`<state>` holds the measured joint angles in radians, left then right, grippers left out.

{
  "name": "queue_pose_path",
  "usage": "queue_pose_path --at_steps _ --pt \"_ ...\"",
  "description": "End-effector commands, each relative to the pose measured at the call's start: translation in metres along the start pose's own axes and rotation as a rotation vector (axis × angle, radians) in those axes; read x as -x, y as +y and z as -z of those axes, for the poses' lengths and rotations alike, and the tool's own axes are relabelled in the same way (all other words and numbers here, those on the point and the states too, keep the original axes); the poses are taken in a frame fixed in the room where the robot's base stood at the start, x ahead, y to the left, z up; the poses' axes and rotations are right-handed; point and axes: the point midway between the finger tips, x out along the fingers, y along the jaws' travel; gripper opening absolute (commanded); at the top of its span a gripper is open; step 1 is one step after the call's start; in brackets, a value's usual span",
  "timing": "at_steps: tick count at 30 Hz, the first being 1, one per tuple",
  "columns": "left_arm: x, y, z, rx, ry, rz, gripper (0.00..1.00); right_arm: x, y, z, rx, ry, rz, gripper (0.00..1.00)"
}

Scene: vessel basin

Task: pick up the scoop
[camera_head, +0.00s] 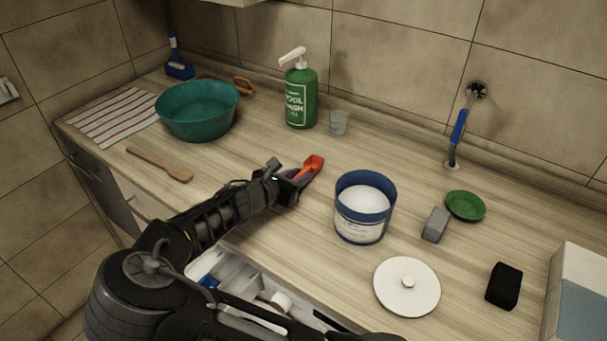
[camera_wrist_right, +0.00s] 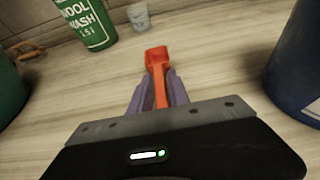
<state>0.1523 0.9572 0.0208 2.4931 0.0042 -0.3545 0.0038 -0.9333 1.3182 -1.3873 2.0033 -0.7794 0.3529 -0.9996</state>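The red-orange scoop (camera_head: 313,164) is near the middle of the counter in the head view. Its bowl points away from my right gripper (camera_head: 296,175). In the right wrist view the scoop's bowl (camera_wrist_right: 156,58) shows past the purple fingertips of my right gripper (camera_wrist_right: 160,85). The scoop's handle runs back between the two fingers, which lie close against it on both sides. The gripper looks shut on the handle. The handle's rear end is hidden by the gripper body. The scoop is at or very near the counter surface. My left gripper is not in view.
A blue tub of white powder (camera_head: 362,209) stands just right of the scoop, its white lid (camera_head: 407,287) in front. A green soap bottle (camera_head: 301,97) and a glass (camera_head: 339,123) stand behind. A teal basin (camera_head: 197,111) and wooden spoon (camera_head: 160,165) are left. An open drawer (camera_head: 236,274) lies below.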

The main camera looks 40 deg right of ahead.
Motion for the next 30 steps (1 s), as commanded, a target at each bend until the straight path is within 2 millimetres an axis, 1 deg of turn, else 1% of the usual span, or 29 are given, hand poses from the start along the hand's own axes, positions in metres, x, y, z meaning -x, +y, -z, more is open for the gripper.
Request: queue_pose_path --at_steps 1,7,8,23,26,30 --pt "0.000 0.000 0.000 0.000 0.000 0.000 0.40 0.000 0.000 0.000 0.000 0.000 0.000 0.17" --pt "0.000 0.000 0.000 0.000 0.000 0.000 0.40 0.000 0.000 0.000 0.000 0.000 0.000 0.01" --pt "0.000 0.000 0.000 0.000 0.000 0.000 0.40 0.000 0.000 0.000 0.000 0.000 0.000 0.00" --pt "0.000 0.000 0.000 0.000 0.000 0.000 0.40 0.000 0.000 0.000 0.000 0.000 0.000 0.00" --pt "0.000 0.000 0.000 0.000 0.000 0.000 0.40 0.001 0.000 -0.002 -0.001 0.000 0.000 0.00" --pt "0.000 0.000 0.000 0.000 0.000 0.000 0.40 0.005 0.001 -0.010 -0.002 0.001 -0.002 0.00"
